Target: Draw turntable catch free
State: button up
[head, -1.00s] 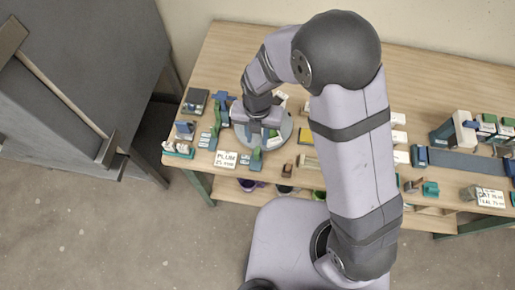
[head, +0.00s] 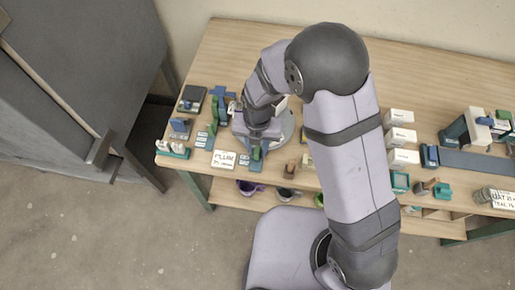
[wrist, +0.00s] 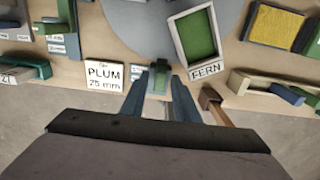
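The turntable is a round grey disc (head: 287,128) on the bench, partly under my arm in the head view; its grey surface also shows in the wrist view (wrist: 140,18). A small green and grey upright piece (wrist: 158,82), seemingly the catch, stands at its front edge, with a blue part (head: 256,165) below in the head view. My gripper (wrist: 160,84) is over this piece, its two blue-grey fingers apart, one on each side. I see no clear grip; whether the fingers touch it is hard to tell.
White boxes (head: 400,137) stand to the right. Cups (head: 248,187) sit on the lower shelf.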

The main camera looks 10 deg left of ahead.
grip_shut()
jog(key=shift+s, duration=0.9)
dwell(0.4)
jog(key=shift+o, duration=0.2)
grip_release()
